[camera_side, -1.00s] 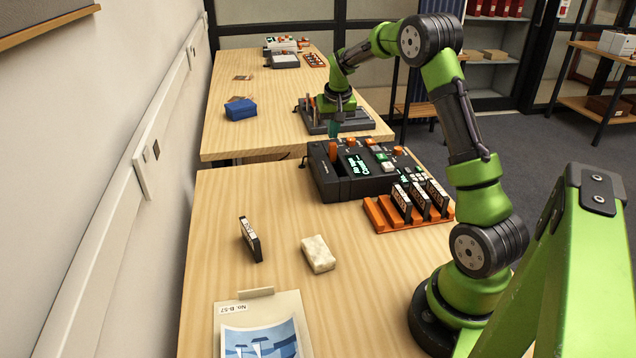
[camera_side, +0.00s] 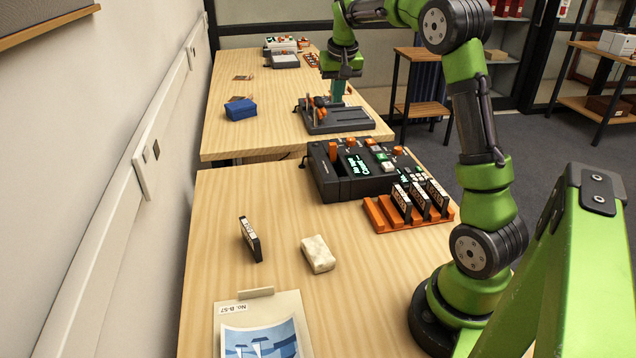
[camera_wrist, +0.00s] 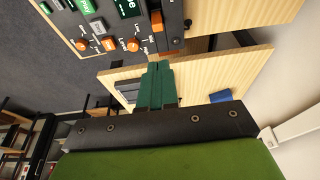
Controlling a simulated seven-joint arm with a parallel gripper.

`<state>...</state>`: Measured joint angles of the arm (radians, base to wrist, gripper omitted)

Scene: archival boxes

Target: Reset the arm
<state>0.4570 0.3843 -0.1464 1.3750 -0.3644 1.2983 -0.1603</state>
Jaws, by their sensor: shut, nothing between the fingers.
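My gripper (camera_side: 338,90) is raised in the air in the side view, above the far end of the dark device with the lit display (camera_side: 362,166). Its green fingers (camera_wrist: 158,75) are together and empty in the wrist view. The device also shows at the top of the wrist view (camera_wrist: 115,38), with its orange knobs and display; its edge lies just past the fingertips in the picture. The arm is bent high, and nothing touches the gripper.
An orange rack (camera_side: 380,216) holds several dark cartridges. Another cartridge (camera_side: 250,240) stands alone, near a pale block (camera_side: 318,254) and a picture folder (camera_side: 258,310). A blue box (camera_side: 241,109) and a dark tray-like device (camera_side: 340,121) are on the far table.

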